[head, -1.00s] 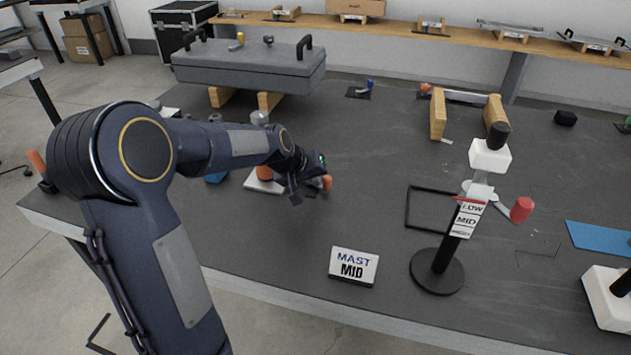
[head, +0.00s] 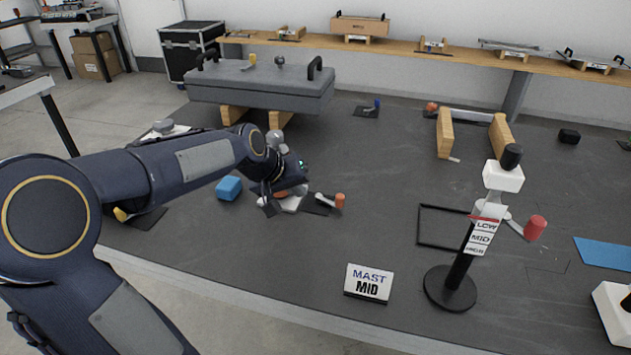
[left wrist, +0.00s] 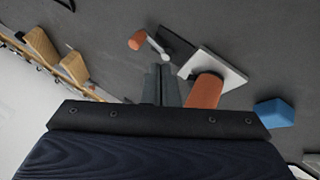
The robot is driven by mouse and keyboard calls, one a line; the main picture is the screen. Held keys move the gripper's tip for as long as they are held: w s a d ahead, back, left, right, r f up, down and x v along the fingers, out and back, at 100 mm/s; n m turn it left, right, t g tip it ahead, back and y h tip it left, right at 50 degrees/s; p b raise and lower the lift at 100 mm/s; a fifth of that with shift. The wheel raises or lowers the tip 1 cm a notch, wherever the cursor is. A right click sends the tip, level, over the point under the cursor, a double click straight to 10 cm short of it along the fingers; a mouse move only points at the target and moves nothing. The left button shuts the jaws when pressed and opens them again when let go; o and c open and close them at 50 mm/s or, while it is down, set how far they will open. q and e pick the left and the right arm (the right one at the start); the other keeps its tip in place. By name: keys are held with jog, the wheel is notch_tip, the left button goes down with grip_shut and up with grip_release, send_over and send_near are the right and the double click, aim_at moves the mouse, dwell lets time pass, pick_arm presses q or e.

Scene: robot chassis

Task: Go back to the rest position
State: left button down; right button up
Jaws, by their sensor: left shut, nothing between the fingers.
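My left arm comes in from the left in the head view. My left gripper (head: 268,206) points down over the table (head: 380,160), beside a white plate (head: 290,204) that it partly hides. Its fingers are together and empty in the left wrist view (left wrist: 161,86). There, an orange cylinder (left wrist: 205,90) stands by the white plate (left wrist: 220,66), just right of the fingers. A small orange-ended lever (head: 339,201) lies to the right of the gripper; I cannot tell whether the gripper touches anything. My right gripper is out of view.
A blue block (head: 229,188) lies left of the gripper. A black mast (head: 458,270) with a red-ended lever (head: 535,227) and a sign (head: 368,281) reading MAST MID stand to the right. A grey case (head: 262,85) on wooden blocks is behind. Bare table lies between.

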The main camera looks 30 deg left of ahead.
pick_arm(q)
jog(key=s+d+r+m+p, duration=0.1)
jog(key=s+d+r+p, duration=0.1)
jog(key=s, duration=0.6)
jog(key=s+d+r+m+g+h+p, duration=0.1)
jog(key=s+d+r+m+p, duration=0.1)
jog(key=s+d+p, duration=0.3)
jog(key=s+d+r+m+h+p, duration=0.1)
jog(key=s+d+r+p, duration=0.2)
jog(key=s, duration=0.8)
jog(key=d, duration=0.2)
jog(key=shift+d+m+g+p, duration=0.3)
jog(key=shift+d+m+p, duration=0.05)
jog(key=shift+m+p, duration=0.05)
